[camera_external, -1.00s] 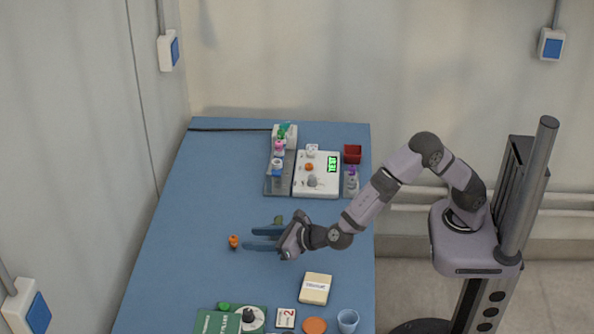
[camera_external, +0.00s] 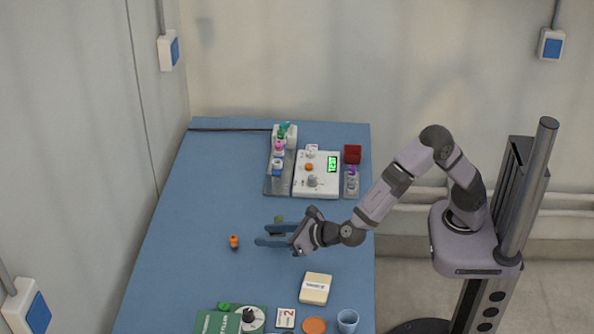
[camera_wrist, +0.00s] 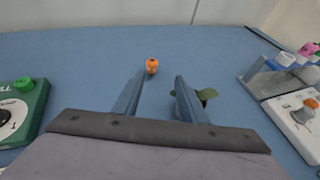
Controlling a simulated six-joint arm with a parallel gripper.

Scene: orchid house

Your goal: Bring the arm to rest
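My gripper (camera_external: 272,236) is over the middle of the blue table (camera_external: 190,245), its two blue fingers pointing left. In the wrist view the fingers of my gripper (camera_wrist: 152,92) are spread apart with nothing between them. A small orange object (camera_external: 234,242) stands on the table left of the fingertips; it also shows beyond the fingertips in the wrist view (camera_wrist: 152,65). A small green thing (camera_external: 279,220) is partly hidden by my fingers; in the wrist view it shows beside the right finger (camera_wrist: 206,95).
At the back stand a white device (camera_external: 318,187) with a green display, a rack of coloured-cap vials (camera_external: 269,184) and a red box (camera_external: 352,153). At the front are a tan box (camera_external: 315,288), a blue cup (camera_external: 348,320), an orange disc (camera_external: 314,326) and a green box (camera_external: 216,322).

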